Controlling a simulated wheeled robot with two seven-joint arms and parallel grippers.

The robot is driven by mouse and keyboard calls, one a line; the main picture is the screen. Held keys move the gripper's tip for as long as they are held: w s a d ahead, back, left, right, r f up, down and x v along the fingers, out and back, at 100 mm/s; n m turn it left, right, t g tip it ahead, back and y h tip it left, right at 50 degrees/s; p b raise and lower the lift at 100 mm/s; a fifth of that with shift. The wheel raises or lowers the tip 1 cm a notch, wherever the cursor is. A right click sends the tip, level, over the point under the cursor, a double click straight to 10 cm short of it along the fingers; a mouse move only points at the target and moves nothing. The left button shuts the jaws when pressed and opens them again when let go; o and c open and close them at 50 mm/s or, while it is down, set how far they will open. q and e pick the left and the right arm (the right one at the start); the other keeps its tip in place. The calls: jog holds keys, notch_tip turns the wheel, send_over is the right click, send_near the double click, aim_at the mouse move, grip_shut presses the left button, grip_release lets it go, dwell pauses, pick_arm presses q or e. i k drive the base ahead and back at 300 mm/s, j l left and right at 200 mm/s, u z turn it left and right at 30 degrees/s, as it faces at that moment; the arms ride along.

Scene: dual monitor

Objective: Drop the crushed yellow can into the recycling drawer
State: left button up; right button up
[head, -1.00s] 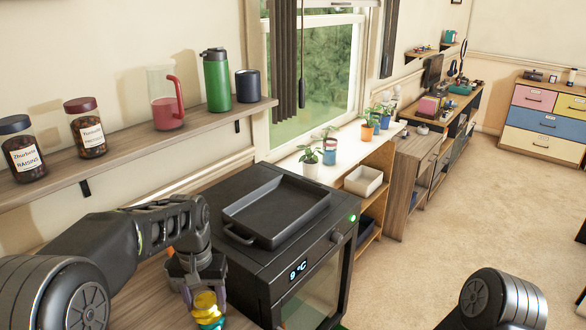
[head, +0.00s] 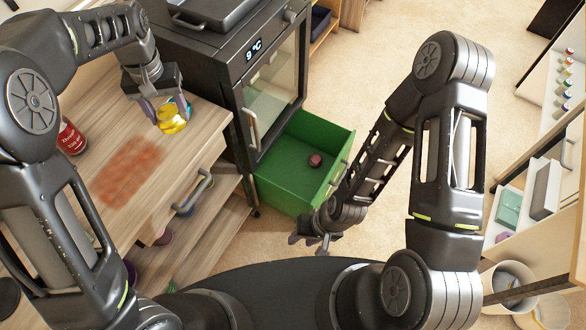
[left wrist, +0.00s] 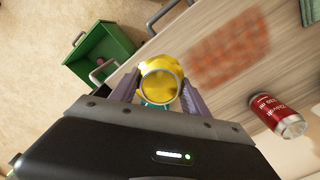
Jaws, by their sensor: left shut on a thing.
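The crushed yellow can (head: 173,118) is between the fingers of my left gripper (head: 165,112), over the wooden counter near its right edge. In the left wrist view the yellow can (left wrist: 160,76) sits between the purple fingers of the left gripper (left wrist: 158,92), with its round metal end towards the camera. The green recycling drawer (head: 270,187) stands pulled out below the black appliance, to the right of the can. It also shows in the left wrist view (left wrist: 84,62). My right gripper (head: 310,241) is low, in front of the drawer; its fingers are too small to read.
A small dark red object (head: 315,160) lies in the drawer. A red can (head: 70,138) and a reddish-brown smear (head: 128,172) are on the counter (head: 205,118). A counter drawer handle (head: 193,192) sticks out.

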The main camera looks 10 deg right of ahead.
aim_at(298, 189)
jog(key=k, duration=0.5)
jog(key=z, duration=1.3)
jog(key=i+j, duration=0.25)
jog(key=i, duration=0.3)
jog(key=i+j, duration=0.2)
jog(key=i, duration=0.3)
